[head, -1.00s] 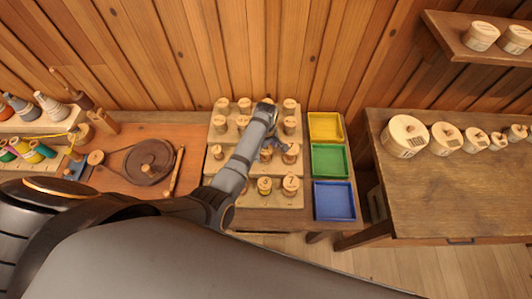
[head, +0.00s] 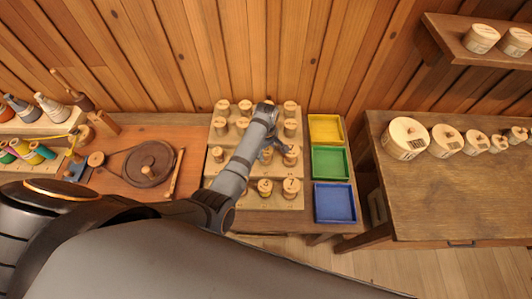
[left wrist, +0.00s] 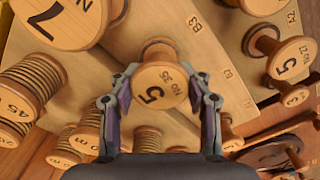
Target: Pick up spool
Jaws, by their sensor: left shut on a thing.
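A wooden spool (left wrist: 158,87) marked 5 and No 25 sits between the fingers of my left gripper (left wrist: 159,98) in the left wrist view. The fingers are shut on its sides, and its numbered end faces the camera. In the head view my left gripper (head: 271,151) is over the stepped spool rack (head: 249,197), and my arm hides most of the held spool. Whether the spool is clear of the rack I cannot tell. My right gripper is not in view.
Other spools stand close around, including a large one marked 7 (left wrist: 62,20) and a small one (left wrist: 288,55). Yellow (head: 325,141), green (head: 330,176) and blue (head: 334,217) trays lie right of the rack. A winder wheel (head: 149,163) is left; a table (head: 460,190) with round boxes is right.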

